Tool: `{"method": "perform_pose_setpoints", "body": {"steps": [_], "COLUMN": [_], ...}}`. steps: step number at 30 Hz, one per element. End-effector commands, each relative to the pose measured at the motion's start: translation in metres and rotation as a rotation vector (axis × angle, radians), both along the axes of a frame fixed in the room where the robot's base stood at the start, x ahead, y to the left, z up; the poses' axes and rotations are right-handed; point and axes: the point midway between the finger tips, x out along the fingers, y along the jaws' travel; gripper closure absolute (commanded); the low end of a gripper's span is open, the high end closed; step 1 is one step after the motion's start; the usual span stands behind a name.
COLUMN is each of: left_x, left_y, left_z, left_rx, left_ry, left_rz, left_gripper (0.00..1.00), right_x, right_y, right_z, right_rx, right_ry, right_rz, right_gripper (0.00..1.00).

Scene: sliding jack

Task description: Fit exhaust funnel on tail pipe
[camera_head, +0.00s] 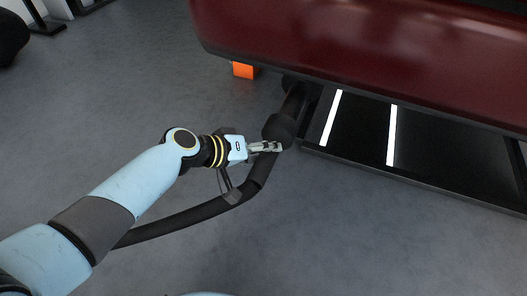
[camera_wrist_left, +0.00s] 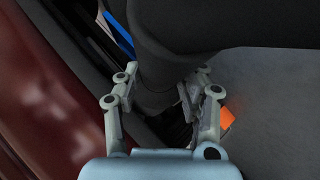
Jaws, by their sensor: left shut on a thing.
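My left gripper (camera_head: 270,147) reaches in from the left and is shut on the dark neck of the exhaust funnel, below its wider black part (camera_head: 280,129). In the left wrist view the fingers (camera_wrist_left: 163,88) stand on both sides of the dark neck (camera_wrist_left: 155,92), with a wide black body (camera_wrist_left: 175,25) above it. A black hose (camera_head: 190,216) runs from the held part down to the left. A dark tube (camera_head: 296,99) runs from the funnel up under the car; whether the funnel is around the tail pipe here I cannot tell. My right gripper is out of view.
The red car (camera_head: 370,40) overhangs the funnel. A dark jack or ramp frame (camera_head: 350,165) with white strips lies right of the funnel. An orange block (camera_head: 243,70) sits under the bumper.

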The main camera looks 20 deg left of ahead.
Motion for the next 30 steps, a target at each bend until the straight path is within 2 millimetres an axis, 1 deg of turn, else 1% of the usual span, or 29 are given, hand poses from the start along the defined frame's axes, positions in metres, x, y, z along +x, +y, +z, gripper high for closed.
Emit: {"method": "perform_pose_setpoints", "body": {"steps": [29,30], "left_x": [0.025,0.025], "left_y": [-0.001,-0.001], "left_z": [0.001,0.001], "left_rx": [-0.001,-0.001], "left_ry": [-0.004,-0.002], "left_rz": [0.001,0.001], "left_gripper": [1.0,0.59], "right_x": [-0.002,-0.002], "right_y": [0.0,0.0], "right_z": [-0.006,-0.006], "right_rx": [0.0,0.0], "right_ry": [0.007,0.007], "right_rz": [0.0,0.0], "right_gripper": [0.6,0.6]}}
